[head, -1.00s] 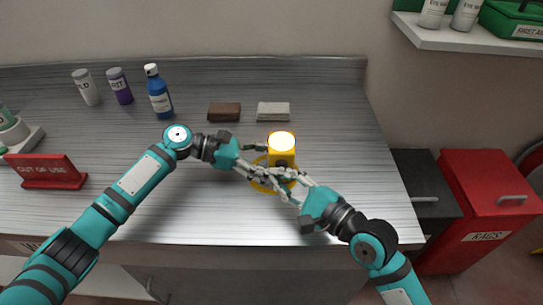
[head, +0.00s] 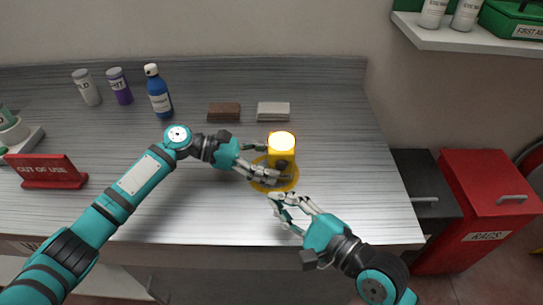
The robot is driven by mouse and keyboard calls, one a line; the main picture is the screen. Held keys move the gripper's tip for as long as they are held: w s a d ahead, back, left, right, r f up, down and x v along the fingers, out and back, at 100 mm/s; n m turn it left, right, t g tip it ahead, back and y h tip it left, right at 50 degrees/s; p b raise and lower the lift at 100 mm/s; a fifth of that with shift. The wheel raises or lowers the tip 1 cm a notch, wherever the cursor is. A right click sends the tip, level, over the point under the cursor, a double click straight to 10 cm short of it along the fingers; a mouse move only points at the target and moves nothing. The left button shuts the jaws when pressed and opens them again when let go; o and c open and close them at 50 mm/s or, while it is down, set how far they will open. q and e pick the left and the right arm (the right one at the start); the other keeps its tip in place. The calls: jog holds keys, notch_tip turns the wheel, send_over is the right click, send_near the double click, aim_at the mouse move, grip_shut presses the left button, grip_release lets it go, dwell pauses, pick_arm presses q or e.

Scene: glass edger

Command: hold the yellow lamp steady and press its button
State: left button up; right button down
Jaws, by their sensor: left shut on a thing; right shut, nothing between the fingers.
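The yellow lamp (head: 283,157) stands upright on its round yellow base (head: 266,187) on the metal bench, right of the middle. Its top glows bright. My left gripper (head: 268,162) comes in from the left and is shut on the lamp, one finger behind and the others across the front. A dark spot shows low on the lamp's front, partly covered by these fingers; I cannot tell whether it is the button. My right gripper (head: 272,198) is shut and empty, in front of the base and apart from the lamp.
Behind the lamp lie a brown block (head: 224,112) and a grey block (head: 273,112). A blue bottle (head: 159,93) and two smaller containers stand at the back left. A red "out of use" sign (head: 47,171) stands at left. Red bin (head: 487,205) beside the bench.

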pick_arm(q)
jog(key=o, duration=1)
jog(key=shift+c, duration=0.2)
jog(key=shift+a, duration=0.15)
